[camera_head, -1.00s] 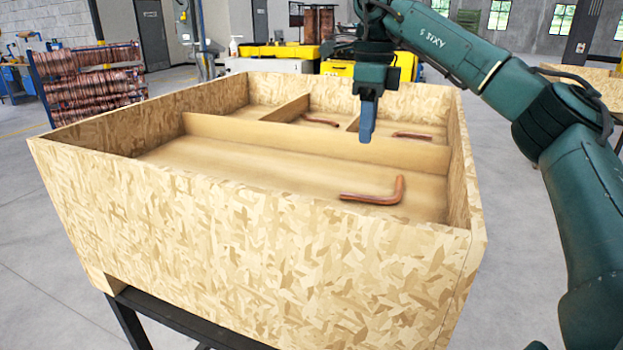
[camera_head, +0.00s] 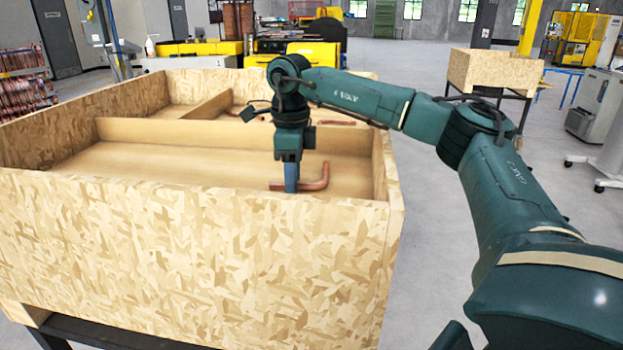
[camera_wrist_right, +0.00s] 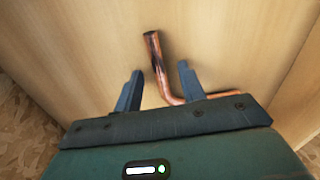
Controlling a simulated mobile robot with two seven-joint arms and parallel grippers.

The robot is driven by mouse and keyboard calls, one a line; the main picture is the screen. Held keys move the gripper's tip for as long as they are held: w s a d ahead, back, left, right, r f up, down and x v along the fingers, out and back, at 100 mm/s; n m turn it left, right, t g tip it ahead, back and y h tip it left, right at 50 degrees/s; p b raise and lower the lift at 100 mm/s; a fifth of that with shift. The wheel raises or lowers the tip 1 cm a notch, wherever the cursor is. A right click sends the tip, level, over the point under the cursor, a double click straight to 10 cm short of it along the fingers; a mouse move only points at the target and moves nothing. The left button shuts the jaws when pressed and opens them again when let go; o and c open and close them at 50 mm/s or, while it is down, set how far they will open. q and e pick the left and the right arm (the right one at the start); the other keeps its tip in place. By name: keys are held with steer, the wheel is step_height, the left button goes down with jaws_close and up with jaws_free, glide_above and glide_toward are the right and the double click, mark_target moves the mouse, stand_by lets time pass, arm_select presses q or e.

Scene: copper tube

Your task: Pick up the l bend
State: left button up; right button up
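The l bend (camera_head: 314,184) is a copper tube lying on the floor of the wooden crate's (camera_head: 190,255) front compartment. My right gripper (camera_head: 291,178) points down over it, and its fingers hide part of the tube in the head view. In the right wrist view the l bend (camera_wrist_right: 158,66) has one leg running up between the two spread fingertips of my right gripper (camera_wrist_right: 160,80). The other leg passes to the right, partly behind the gripper body. The fingers are open and do not appear to touch the tube. My left gripper is not in view.
A wooden divider (camera_head: 165,132) separates the front compartment from the back ones, where another copper tube (camera_head: 336,123) shows partly. The crate's right wall (camera_head: 385,170) stands close to my right gripper. The left side of the front compartment is clear.

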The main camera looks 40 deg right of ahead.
steer(key=shift+c, duration=0.3)
jaws_close()
stand_by(0.3)
